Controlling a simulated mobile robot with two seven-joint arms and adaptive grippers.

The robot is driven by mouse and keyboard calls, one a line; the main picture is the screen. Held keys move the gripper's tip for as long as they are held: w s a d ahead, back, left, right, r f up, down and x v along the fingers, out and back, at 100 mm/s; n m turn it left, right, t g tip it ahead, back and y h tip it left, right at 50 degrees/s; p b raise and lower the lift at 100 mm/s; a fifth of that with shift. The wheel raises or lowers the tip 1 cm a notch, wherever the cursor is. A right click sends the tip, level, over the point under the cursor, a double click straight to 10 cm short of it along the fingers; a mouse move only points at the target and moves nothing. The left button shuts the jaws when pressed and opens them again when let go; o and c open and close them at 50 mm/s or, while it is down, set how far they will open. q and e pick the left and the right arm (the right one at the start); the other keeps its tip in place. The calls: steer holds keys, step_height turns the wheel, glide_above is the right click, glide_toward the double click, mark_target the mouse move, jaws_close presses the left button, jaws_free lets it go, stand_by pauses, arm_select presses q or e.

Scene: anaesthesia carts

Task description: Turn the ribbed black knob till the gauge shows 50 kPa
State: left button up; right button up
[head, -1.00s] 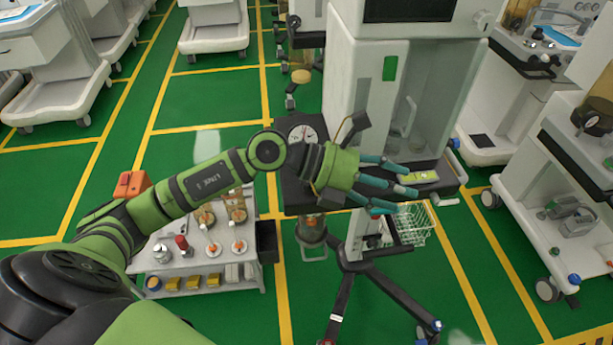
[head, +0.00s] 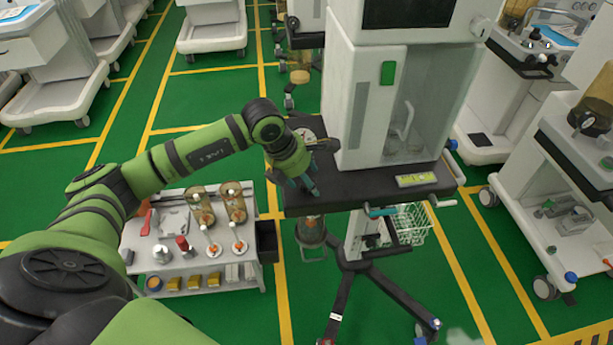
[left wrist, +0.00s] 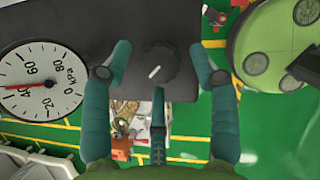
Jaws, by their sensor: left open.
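The ribbed black knob (left wrist: 157,70), dark with a white mark on top, shows in the left wrist view between my teal fingers. In the head view my gripper and wrist hide it. My left gripper (head: 301,184) is open and points down over the left part of the dark cart shelf. Its fingertips (left wrist: 165,60) appear on either side of the knob, with no clear contact. The round white gauge (left wrist: 40,81), marked kPa, is at the left of the wrist view. Its red needle points left, near 40; the exact reading is unclear. The gauge (head: 304,133) also shows behind my wrist.
The dark shelf (head: 375,188) carries a white cabinet (head: 365,110) just right of my gripper. A low grey trolley (head: 145,262) with bottles and yellow boxes stands to the left. More white carts (head: 540,215) stand at the right. Green floor is open at left.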

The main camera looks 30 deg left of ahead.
arm_select(q)
steer(key=shift+w+d+f, duration=0.15)
steer(key=shift+f, duration=0.3)
steer(key=c, duration=1.1)
steer(key=m+b, duration=0.2)
steer(key=b, duration=0.1)
steer(key=shift+w+f+h, duration=0.1)
steer(key=shift+f+h, duration=0.05)
steer(key=shift+h, duration=0.15)
steer(key=shift+m+g, duration=0.3)
steer(key=shift+m, duration=0.2)
steer(key=shift+r, duration=0.25)
steer(key=o, duration=1.1)
steer(key=shift+d, duration=0.15)
